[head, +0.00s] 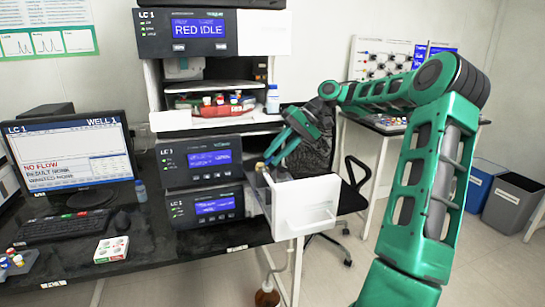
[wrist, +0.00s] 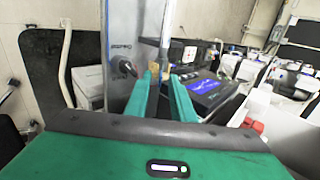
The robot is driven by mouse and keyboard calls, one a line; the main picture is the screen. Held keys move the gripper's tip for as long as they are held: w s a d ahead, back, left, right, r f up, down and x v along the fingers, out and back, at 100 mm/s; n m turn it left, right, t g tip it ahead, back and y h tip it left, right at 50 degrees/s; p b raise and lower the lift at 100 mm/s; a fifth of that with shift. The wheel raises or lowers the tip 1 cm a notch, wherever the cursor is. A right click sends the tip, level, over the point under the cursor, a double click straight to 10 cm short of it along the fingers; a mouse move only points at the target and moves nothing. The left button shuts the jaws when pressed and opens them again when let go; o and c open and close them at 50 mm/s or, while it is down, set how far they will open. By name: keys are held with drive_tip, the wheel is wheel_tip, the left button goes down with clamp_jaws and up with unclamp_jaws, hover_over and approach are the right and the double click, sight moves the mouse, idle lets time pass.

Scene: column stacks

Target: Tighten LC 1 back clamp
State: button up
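The LC 1 stack stands on the dark bench, with its name on the top module (head: 190,32). A white open door or drawer (head: 305,205) juts out on the lower right of the stack. My gripper (head: 270,163) is at the upper left edge of this white part. In the wrist view my two green fingers (wrist: 163,80) stand apart with a gap between them. A small brass-coloured piece (wrist: 154,69) shows just beyond the tips, beside an upright rod (wrist: 166,35). I cannot tell whether it is the back clamp, or whether the fingers touch it.
A monitor (head: 70,150) reading "NO FLOW" and a keyboard (head: 65,227) are on the left of the bench. A red tray with several vials (head: 215,106) sits in the stack. A dark knob (wrist: 126,67) sticks out left of my fingers. Bins stand at far right.

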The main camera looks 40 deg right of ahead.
drive_tip(key=shift+a+f, duration=0.2)
clamp_jaws()
